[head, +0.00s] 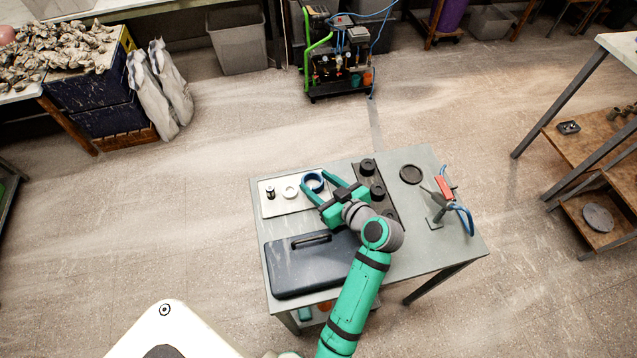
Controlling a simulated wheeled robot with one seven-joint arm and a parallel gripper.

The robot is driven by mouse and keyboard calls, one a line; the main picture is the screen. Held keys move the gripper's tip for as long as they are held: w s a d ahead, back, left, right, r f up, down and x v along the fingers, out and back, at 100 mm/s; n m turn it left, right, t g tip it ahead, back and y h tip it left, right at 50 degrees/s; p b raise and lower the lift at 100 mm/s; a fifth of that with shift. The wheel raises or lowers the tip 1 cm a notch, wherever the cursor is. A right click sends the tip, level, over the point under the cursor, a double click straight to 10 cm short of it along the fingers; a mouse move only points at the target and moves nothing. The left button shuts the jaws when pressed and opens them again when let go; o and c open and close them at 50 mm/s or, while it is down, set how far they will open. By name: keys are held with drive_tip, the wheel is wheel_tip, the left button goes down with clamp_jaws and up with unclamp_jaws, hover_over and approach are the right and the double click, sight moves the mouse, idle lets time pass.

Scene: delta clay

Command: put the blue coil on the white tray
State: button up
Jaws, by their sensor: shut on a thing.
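The blue coil (317,190) is a small ring in the head view, near the back left of the grey table. My gripper (316,179) is shut on it, with one green finger on each side. The coil shows over the right end of the white tray (278,208). I cannot tell whether it touches the tray or is held a little above it. A white ring (290,191) and a small dark and silver piece (270,192) stand on the tray, left of the coil.
A dark case (300,268) lies in front of the tray. A dark strip with several black round parts (367,167) is right of my gripper. A black disc (411,174) and a red-handled tool with a blue hose (444,190) are farther right. The table's front right is clear.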

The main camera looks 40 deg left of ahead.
drive_tip(key=o, duration=1)
drive_tip(key=shift+f, duration=0.1)
drive_tip(key=shift+o, duration=0.2)
drive_tip(key=shift+d+r, duration=0.25)
drive_tip(key=shift+d, duration=0.05)
drive_tip(key=v, duration=1.1)
drive_tip(key=shift+d, duration=0.25)
drive_tip(key=shift+s+r, duration=0.1)
